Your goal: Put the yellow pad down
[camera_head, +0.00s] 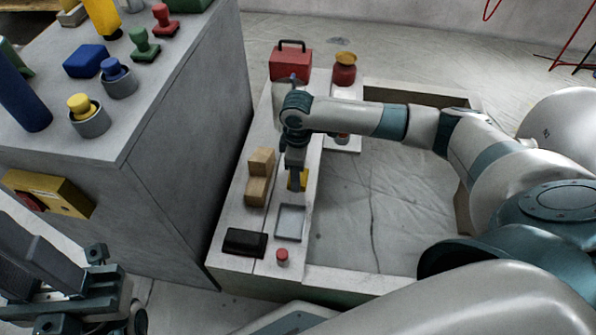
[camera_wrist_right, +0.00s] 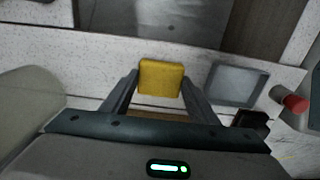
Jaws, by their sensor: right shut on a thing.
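The yellow pad (camera_wrist_right: 161,78) is a small flat square block. In the right wrist view it sits between the two fingers of my right gripper (camera_wrist_right: 158,84), which is shut on it. In the head view only part of the yellow pad (camera_head: 303,180) shows beside my right gripper (camera_head: 297,180), over the white ledge. A grey square tray (camera_head: 278,222) lies on the ledge just nearer than the pad. Whether the pad touches the ledge is hard to tell. My left gripper (camera_head: 65,290) is at the lower left, partly cut off, and its fingertips are unclear.
Wooden blocks (camera_head: 258,190) stand left of my right gripper. A black box (camera_head: 245,242) and a red-topped cylinder (camera_head: 282,257) lie at the near end. A red toolbox (camera_head: 290,62) stands at the far end. A grey cabinet (camera_head: 190,110) rises on the left.

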